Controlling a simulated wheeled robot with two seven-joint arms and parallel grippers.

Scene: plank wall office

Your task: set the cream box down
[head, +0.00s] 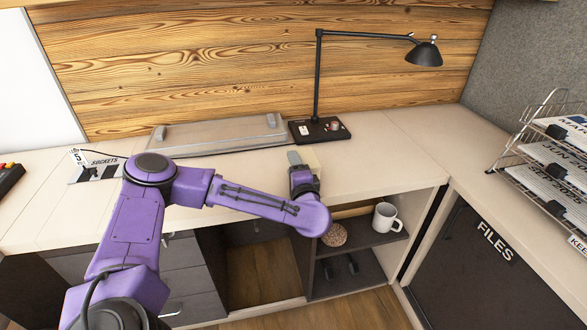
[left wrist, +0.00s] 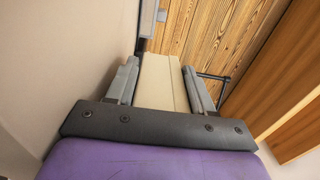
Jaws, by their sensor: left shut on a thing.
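The cream box (left wrist: 163,85) sits between the two grey fingers of my left gripper (left wrist: 160,75) in the left wrist view, with a finger along each side. In the head view, the purple left arm reaches across the desk (head: 385,165), and the left gripper (head: 304,160) is over the desk's front part. A small part of the cream box (head: 314,158) shows beside the finger there; the rest is hidden. I cannot tell whether the box touches the desktop. My right gripper is not in view.
A black desk lamp (head: 318,80) stands on a dark base behind the gripper. A flat grey panel (head: 215,134) lies at the back left. A wire file rack (head: 545,150) stands at the right. A white mug (head: 386,217) sits on the shelf below. Desktop right of the gripper is clear.

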